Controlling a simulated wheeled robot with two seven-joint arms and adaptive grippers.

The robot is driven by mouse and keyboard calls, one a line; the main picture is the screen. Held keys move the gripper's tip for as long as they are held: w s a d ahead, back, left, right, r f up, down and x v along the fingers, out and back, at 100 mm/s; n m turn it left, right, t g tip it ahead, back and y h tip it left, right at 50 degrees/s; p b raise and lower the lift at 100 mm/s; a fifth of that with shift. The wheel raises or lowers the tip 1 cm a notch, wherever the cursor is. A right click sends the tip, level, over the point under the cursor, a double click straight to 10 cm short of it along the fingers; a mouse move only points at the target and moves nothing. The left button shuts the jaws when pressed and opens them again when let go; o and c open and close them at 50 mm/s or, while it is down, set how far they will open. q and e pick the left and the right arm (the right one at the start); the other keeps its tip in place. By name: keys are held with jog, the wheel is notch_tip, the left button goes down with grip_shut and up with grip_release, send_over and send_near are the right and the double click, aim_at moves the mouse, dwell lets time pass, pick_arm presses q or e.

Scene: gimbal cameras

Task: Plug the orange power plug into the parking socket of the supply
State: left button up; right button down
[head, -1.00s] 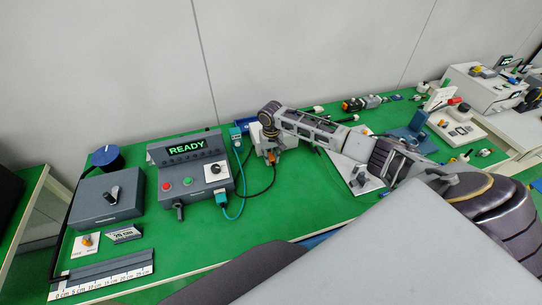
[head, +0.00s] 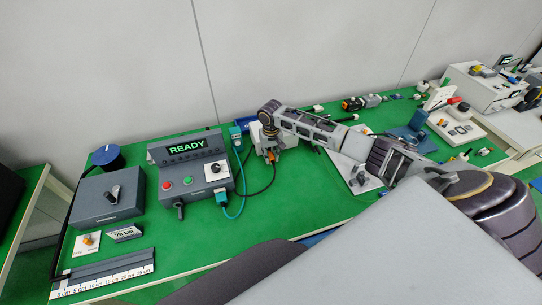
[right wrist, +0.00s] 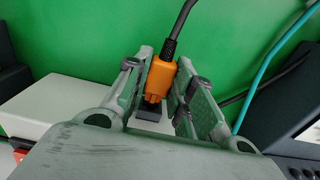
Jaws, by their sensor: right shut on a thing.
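The orange power plug (right wrist: 161,78) is upright between the fingers of my right gripper (right wrist: 161,88) in the right wrist view, with a black cable leaving its far end. My right gripper is shut on it. A small dark block (right wrist: 151,112) lies just beyond the plug's nose; I cannot tell whether the plug touches or enters it. The supply appears to be the light box (right wrist: 65,106) under the gripper, partly hidden by it. My left gripper is not in view.
A grey control box (head: 199,187) with a lit READY display stands left of the gripper. A teal cable (head: 242,185) and a black cable loop between them. A light plate (head: 352,170) lies under my right arm. The green bench front is mostly clear.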

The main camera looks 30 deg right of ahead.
aim_at(270, 152)
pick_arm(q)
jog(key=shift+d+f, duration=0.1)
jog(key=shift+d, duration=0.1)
pick_arm(e)
jog(key=shift+w, duration=0.3)
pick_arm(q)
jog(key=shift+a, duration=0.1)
pick_arm(e)
jog(key=shift+w+d, duration=0.15)
jog(key=shift+w, duration=0.2)
jog(key=shift+w+d+b, duration=0.1)
jog(key=shift+w+b, duration=0.25)
jog(key=c, duration=1.1)
grip_release()
jog(key=shift+w+r, duration=0.1)
jog(key=shift+r, duration=0.05)
jog(key=shift+c, duration=0.2)
jog(key=shift+d, duration=0.1)
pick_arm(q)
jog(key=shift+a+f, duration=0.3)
pick_arm(e)
notch_tip(270, 152, up, 12)
